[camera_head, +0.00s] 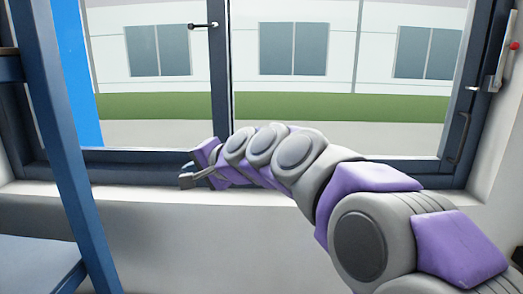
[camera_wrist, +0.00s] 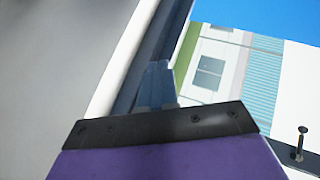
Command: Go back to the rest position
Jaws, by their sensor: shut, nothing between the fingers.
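My arm reaches from the lower right of the head view toward the window, and my gripper (camera_head: 187,178) is at its far end, pointing left. The gripper is shut and empty, in front of the lower window frame, near the sill. In the wrist view the gripper's fingers (camera_wrist: 156,85) show close together beyond a dark plate, with the window frame behind them. I cannot tell how far the fingers are from the frame.
A blue post and shelf (camera_head: 35,262) stand at the left. A small device with a red button (camera_head: 515,46) is on the right wall.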

